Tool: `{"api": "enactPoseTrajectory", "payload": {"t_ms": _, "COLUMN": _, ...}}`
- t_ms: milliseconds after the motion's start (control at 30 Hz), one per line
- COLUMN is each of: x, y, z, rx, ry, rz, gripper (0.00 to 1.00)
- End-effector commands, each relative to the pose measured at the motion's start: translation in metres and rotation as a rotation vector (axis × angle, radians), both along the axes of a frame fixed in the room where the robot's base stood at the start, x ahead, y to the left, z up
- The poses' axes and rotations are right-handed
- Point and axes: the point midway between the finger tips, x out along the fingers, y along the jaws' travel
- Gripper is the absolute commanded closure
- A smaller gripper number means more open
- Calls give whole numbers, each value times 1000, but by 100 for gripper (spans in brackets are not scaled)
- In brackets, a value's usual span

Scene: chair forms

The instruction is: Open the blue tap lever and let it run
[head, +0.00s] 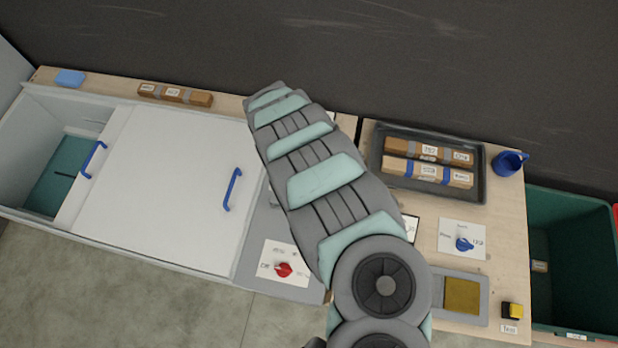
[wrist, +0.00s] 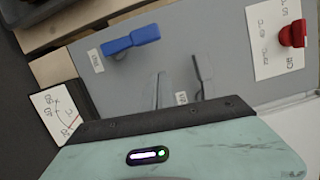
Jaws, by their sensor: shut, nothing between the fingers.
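The blue tap lever (wrist: 131,40) sits on a grey panel in the upper left of the wrist view, lying roughly sideways, with a small white label at its left end. In the head view my arm hides it. My gripper (wrist: 180,85) shows in the wrist view as narrow grey and dark shapes past its teal housing; it is shut and empty. It is below and to the right of the lever in the picture, apart from it. I cannot clearly separate its fingertips from their shadow. No running water shows.
A red knob (wrist: 293,35) on a white card is right of the lever; it also shows in the head view (head: 284,269). A blue knob (head: 464,244), a tray of boxes (head: 378,182), a blue mug (head: 508,163) and a green bin (head: 570,220) are to the right.

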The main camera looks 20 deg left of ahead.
Motion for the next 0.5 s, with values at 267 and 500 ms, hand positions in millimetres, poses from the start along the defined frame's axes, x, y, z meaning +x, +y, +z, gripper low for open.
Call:
{"api": "enactPoseTrajectory", "payload": {"t_ms": 267, "x": -1, "y": 12, "z": 48, "rx": 0, "ry": -2, "rz": 4, "gripper": 100}}
{"api": "enactPoseTrajectory", "payload": {"t_ms": 500, "x": -3, "y": 15, "z": 56, "rx": 2, "ry": 2, "rz": 2, "gripper": 100}}
